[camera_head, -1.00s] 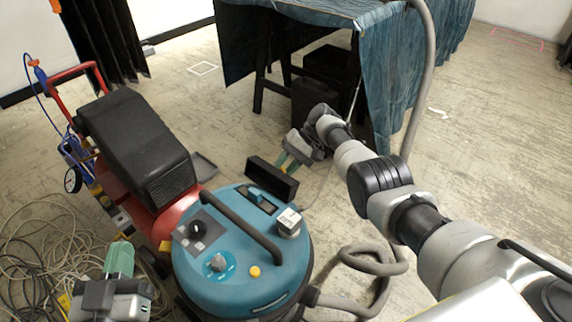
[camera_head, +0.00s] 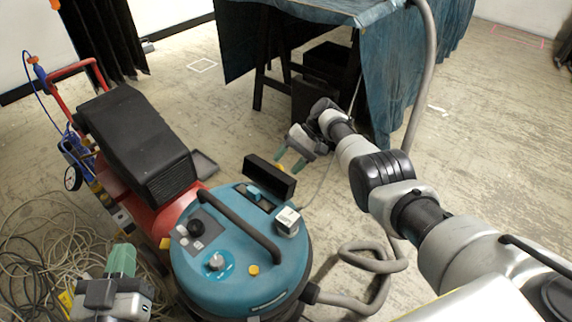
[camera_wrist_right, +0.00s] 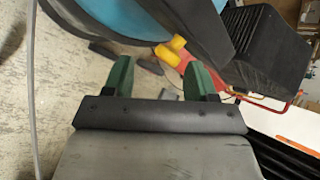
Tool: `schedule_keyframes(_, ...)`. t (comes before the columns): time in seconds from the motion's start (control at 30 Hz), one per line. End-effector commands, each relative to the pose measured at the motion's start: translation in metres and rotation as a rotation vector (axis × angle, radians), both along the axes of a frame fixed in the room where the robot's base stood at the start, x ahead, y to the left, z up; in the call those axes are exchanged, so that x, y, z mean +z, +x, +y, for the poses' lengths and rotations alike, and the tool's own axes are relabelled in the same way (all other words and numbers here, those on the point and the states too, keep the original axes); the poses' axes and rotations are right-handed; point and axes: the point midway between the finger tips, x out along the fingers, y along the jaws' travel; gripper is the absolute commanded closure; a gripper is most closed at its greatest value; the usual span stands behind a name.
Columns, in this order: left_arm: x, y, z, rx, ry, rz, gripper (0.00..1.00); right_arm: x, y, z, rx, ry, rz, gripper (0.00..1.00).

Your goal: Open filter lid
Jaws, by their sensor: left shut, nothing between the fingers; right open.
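The blue vacuum cleaner (camera_head: 243,262) stands on the floor at the lower middle of the head view. Its black filter lid (camera_head: 269,178) stands raised at the far side of the top, beside an uncovered recess (camera_head: 258,197). My right gripper (camera_head: 290,160) is just behind the lid, with its green fingers apart and nothing seen between them; in the head view I cannot tell whether a finger touches the lid. Its open fingers also show in the right wrist view (camera_wrist_right: 160,80). My left gripper (camera_head: 121,262) is shut and empty at the lower left.
A red machine with a black cover (camera_head: 139,140) stands close on the left. Tangled cables (camera_head: 40,240) lie at the lower left. A grey hose (camera_head: 372,262) loops right of the vacuum. A table with a blue cloth (camera_head: 390,80) stands behind my right arm. Floor at right is clear.

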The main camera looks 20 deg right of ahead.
Motion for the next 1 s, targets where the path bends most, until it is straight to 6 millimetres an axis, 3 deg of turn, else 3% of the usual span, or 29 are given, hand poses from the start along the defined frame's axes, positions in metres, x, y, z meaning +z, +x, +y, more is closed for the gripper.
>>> schedule_keyframes(0.17,-0.007,-0.001,0.002,0.004,0.015,0.059,1.0,0.029,0.004,-0.032,-0.006,-0.003,-0.002,0.43)
schedule_keyframes(0.4,0.006,0.0,-0.001,-0.003,-0.013,-0.051,1.0,0.052,0.008,-0.06,-0.006,-0.005,-0.001,0.43)
schedule_keyframes(1.0,0.015,-0.001,-0.002,-0.005,-0.029,-0.11,1.0,0.061,0.008,-0.068,-0.005,-0.005,0.001,0.43)
